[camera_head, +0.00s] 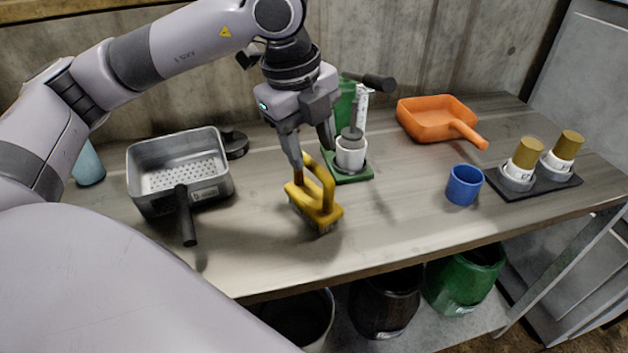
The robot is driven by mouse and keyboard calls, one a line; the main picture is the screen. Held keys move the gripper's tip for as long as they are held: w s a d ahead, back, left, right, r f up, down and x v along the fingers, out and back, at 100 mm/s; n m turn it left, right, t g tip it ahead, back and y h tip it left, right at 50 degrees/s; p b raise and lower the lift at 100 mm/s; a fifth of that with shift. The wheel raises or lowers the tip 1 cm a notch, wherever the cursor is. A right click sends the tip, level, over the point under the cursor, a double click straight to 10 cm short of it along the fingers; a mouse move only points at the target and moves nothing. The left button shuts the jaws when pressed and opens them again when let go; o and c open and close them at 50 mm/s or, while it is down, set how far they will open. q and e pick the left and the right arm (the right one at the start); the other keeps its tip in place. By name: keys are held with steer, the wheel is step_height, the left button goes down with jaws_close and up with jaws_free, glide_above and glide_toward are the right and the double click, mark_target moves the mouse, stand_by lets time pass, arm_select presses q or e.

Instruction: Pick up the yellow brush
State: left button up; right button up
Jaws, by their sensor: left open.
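The yellow brush (316,207) lies on the wooden table near its front edge, bristles down, with its looped handle upward. My left gripper (312,158) points down just above and behind the brush, its fingers apart. One finger reaches down beside the upper end of the handle; I cannot tell whether it touches. The brush appears to rest on the table. My right gripper does not show.
A metal sieve pan (180,172) stands left of the brush. A green-based device with a white cup (350,152) stands close behind the gripper. An orange scoop (436,119), a blue cup (464,185) and a dark tray (536,184) are on the right. Bins stand below.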

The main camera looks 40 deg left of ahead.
mark_target(311, 162)
arm_select(q)
steer(key=shift+w+a, duration=0.2)
steer(key=shift+a, duration=0.1)
steer(key=shift+w+a+f, duration=0.1)
steer(key=f, duration=0.6)
steer(key=shift+w+d+f, duration=0.25)
steer(key=shift+d+f, duration=0.1)
steer(key=shift+d, duration=0.05)
jaws_close()
